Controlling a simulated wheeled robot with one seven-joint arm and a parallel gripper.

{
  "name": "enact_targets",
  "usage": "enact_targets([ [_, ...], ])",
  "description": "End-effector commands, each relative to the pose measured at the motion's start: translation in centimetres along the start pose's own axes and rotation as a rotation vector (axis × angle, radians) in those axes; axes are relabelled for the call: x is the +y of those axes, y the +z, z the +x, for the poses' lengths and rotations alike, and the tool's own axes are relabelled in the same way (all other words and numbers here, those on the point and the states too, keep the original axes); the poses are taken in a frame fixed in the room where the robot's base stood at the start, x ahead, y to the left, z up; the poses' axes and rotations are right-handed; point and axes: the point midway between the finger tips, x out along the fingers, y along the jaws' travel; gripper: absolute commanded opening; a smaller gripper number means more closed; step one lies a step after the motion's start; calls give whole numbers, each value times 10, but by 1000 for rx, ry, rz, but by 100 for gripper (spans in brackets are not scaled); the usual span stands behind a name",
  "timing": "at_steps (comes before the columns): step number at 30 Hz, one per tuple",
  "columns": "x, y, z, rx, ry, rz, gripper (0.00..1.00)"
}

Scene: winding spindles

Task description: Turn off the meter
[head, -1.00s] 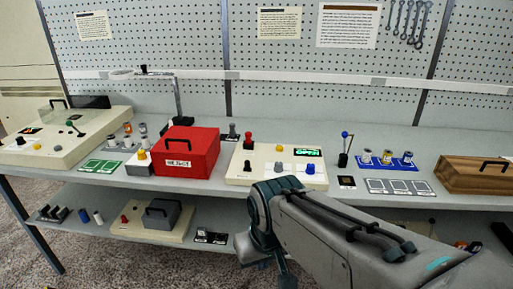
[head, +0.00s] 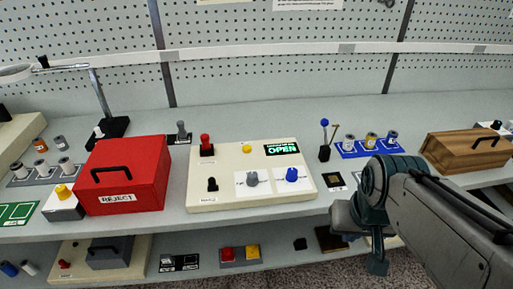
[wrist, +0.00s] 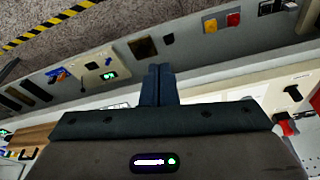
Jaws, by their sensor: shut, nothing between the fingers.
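A cream panel (head: 255,160) with a green display (head: 282,149) reading OPEN lies on the upper bench. It carries a red-topped lever (head: 206,144), a black switch (head: 212,185), a yellow button (head: 247,149), a grey knob (head: 252,179) and a blue knob (head: 292,175). A second cream panel (wrist: 100,62) with a small green display (wrist: 109,75) is on the lower shelf in the wrist view. I cannot tell which one is the meter. My gripper (wrist: 160,70) is shut and empty, with no visible contact. In the head view its fingers are not clear.
A red REJECT box (head: 125,174) stands left of the bench panel. A blue spindle rack (head: 369,147) and a wooden box (head: 467,157) stand to its right. On the lower shelf is a holder with red and yellow blocks (head: 240,256). My arm covers the front right.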

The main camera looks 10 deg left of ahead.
Motion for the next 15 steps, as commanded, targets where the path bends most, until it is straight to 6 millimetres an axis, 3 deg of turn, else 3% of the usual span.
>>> enact_targets([
  [11, 0, 0, 0, 0, -2, 2, 0],
  [15, -10, -7, -1, -25, -51, 74, 0],
])
